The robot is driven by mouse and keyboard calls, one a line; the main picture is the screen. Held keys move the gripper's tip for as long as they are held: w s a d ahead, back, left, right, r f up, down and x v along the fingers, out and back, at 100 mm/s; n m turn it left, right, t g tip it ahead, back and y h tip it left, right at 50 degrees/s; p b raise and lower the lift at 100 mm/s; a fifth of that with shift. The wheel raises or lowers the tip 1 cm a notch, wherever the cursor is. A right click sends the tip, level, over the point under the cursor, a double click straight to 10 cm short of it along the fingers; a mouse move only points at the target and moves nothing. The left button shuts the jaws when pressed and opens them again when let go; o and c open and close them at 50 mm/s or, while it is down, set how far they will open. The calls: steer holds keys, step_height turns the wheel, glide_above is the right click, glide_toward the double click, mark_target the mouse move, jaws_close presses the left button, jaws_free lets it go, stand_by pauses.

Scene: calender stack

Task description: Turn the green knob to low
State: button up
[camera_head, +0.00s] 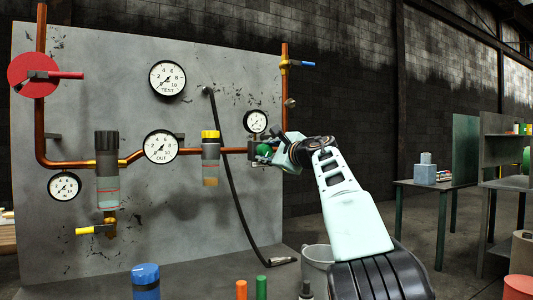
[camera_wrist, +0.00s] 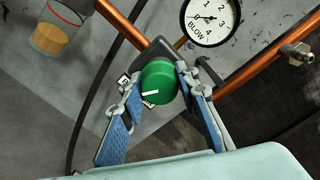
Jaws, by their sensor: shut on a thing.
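The green knob (camera_wrist: 158,76) sits on a dark block on the copper pipe, and it also shows in the head view (camera_head: 264,150), partly behind my gripper. A white pointer line on its face points left in the wrist view. Small white labels beside the knob are partly covered by it and the fingers, and I cannot read them clearly. My gripper (camera_wrist: 161,88) has its two blue-padded fingers on either side of the knob, shut on it. In the head view my gripper (camera_head: 274,153) reaches the panel's right side.
A gauge marked BLOW (camera_wrist: 210,18) is close above the knob. A black hose (camera_head: 228,170) hangs left of it. The grey panel (camera_head: 110,60) carries more gauges, a red wheel (camera_head: 27,74) and filter bowls. A bucket (camera_head: 316,262) stands below my arm.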

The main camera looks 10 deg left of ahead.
steer(key=o, duration=1.2)
steer(key=shift+c, duration=0.2)
steer(key=shift+v, duration=0.8)
steer(key=v, duration=1)
steer(key=shift+s, duration=0.15)
steer(key=shift+d, duration=0.15)
